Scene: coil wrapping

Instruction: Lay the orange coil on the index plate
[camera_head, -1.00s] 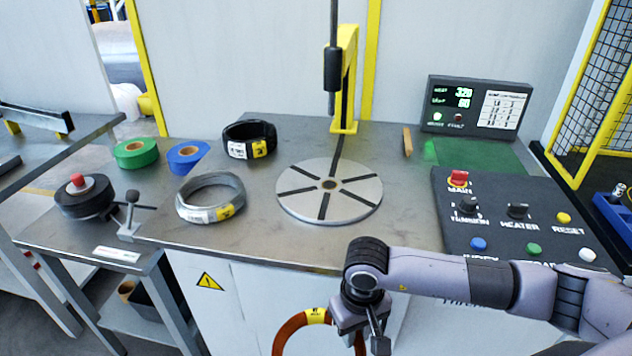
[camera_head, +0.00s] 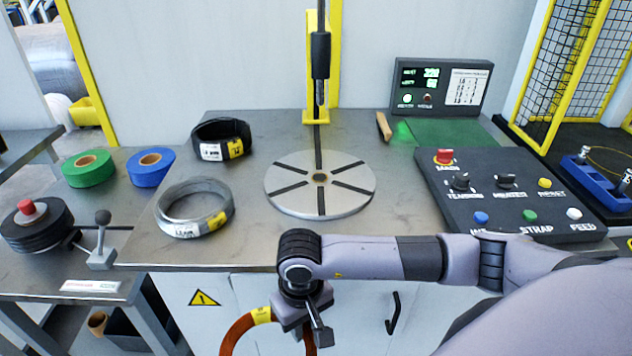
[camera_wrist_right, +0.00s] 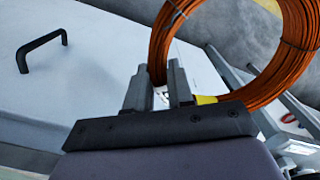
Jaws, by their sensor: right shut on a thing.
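The orange coil (camera_head: 236,334) hangs below the front edge of the table in the head view, with a yellow label on its upper part. My right gripper (camera_head: 292,323) is shut on the coil's rim. In the right wrist view the coil (camera_wrist_right: 238,100) is a ring of orange strands, and the gripper's fingers (camera_wrist_right: 158,92) are at its lower left rim. The index plate (camera_head: 282,192) is a round grey disc with dark radial slots and a centre hole; it lies bare on the table, above and behind the gripper. My left gripper is not in view.
A grey coil (camera_head: 167,212) and a black coil (camera_head: 203,132) lie left of the plate. A control panel (camera_head: 510,220) with buttons stands to the right. A yellow post (camera_head: 312,60) with a dark rod rises behind the plate. Green tape (camera_head: 88,170) and blue tape (camera_head: 151,169) sit farther left.

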